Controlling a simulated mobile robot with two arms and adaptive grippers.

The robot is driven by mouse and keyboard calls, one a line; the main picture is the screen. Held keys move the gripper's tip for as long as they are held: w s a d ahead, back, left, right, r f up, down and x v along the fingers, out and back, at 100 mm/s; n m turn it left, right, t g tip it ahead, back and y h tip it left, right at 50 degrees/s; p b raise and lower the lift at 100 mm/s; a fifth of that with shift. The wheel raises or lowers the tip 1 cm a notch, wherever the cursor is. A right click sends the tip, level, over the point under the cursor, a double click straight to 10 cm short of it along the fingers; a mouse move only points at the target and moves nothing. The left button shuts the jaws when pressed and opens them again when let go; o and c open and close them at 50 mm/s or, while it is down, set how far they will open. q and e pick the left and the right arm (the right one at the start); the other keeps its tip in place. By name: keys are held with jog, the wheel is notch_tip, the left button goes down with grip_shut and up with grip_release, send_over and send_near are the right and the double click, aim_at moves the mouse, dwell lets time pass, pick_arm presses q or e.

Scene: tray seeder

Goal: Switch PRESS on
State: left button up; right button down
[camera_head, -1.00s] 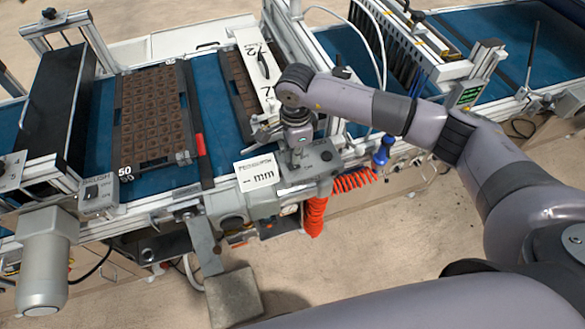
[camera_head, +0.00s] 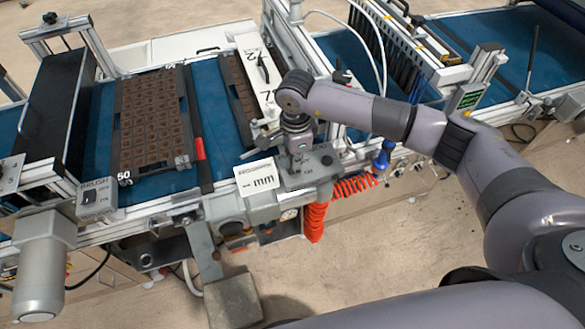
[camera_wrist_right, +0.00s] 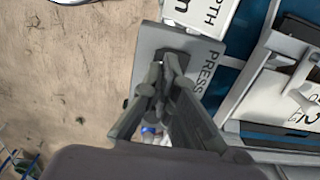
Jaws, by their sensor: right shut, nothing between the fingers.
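The PRESS switch box (camera_wrist_right: 207,45) is a grey box with the word PRESS along one side in the right wrist view. In the head view the box (camera_head: 323,160) sits at the machine's front edge, right of the mm sign. My right gripper (camera_wrist_right: 167,62) is shut and empty, with its fingertips over the face of the box. The fingers hide most of the switch lever, so its position and any contact cannot be told. The right gripper (camera_head: 298,158) points down at the box in the head view. My left gripper is not in view.
The white mm sign (camera_head: 256,177) stands close beside the box. Orange coiled hose (camera_head: 316,217) and a blue-handled tool (camera_head: 382,155) hang nearby. A BRUSH switch box (camera_head: 96,198) is at the left. Seed trays (camera_head: 125,130) lie on the blue belt (camera_head: 215,110).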

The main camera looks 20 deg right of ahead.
aim_at(295, 172)
jog(key=shift+f+b, duration=1.25)
dwell(0.9)
jog(key=shift+s+r, duration=0.1)
jog(key=shift+r, duration=0.05)
jog(key=shift+w+r+p, duration=0.2)
jog(key=shift+r+p, duration=0.3)
jog(key=shift+r, duration=0.25)
jog(key=shift+s+r+p, duration=0.1)
jog(key=shift+r+p, duration=0.95)
jog(key=shift+r, duration=1.6)
